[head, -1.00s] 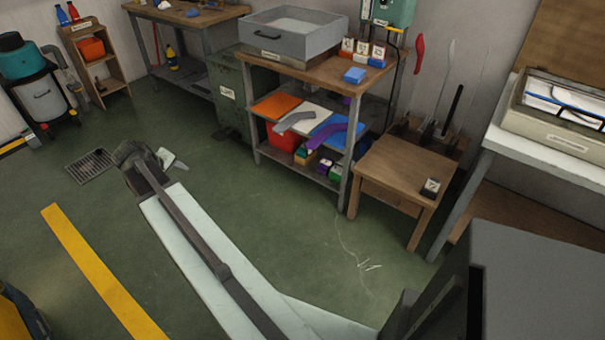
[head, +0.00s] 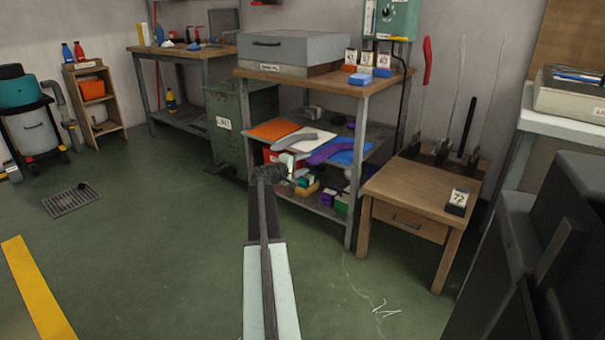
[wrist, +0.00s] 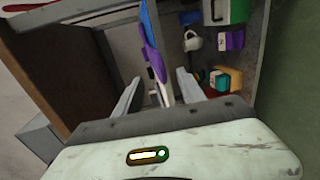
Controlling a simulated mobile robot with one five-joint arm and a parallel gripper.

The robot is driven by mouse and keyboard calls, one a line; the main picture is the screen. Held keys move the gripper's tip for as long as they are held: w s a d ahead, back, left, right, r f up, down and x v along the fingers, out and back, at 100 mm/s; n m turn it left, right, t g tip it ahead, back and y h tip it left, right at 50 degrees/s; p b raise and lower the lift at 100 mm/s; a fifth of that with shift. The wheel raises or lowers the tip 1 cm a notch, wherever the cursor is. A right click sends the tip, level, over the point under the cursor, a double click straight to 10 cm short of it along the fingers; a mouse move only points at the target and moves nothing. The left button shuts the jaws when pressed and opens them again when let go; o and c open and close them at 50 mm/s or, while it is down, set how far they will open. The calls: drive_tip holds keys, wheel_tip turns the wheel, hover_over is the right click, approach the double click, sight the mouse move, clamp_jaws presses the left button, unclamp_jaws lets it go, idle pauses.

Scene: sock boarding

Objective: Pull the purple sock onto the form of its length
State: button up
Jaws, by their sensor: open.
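The purple sock (head: 325,152) lies on the blue sheet on the middle shelf of the workbench, its near end by the front edge. It also shows in the wrist view (wrist: 152,60), between and beyond the fingers. My gripper (wrist: 160,92) is open, with nothing seen held in it. In the head view my gripper (head: 286,167) is in front of the shelf, left of the purple sock; contact cannot be told. Several thin upright forms (head: 490,85) stand at the back of the low wooden table, seen nearly edge-on, one dark (head: 472,120). Their lengths are hard to read.
A grey sock (head: 292,140) lies left of the purple one. The workbench (head: 320,84) has a front post (head: 356,180) near my arm and boxes on its lower shelf. The low table (head: 415,188) carries a number card (head: 458,200).

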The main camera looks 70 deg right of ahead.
sight(311, 161)
drive_tip(key=shift+b+x, duration=0.65)
drive_tip(key=shift+x, duration=2.8)
drive_tip(key=shift+r, duration=0.1)
drive_tip(key=c, duration=1)
wheel_tip(311, 161, up, 5)
drive_tip(key=p, duration=0.5)
drive_tip(key=shift+s, duration=0.1)
clamp_jaws()
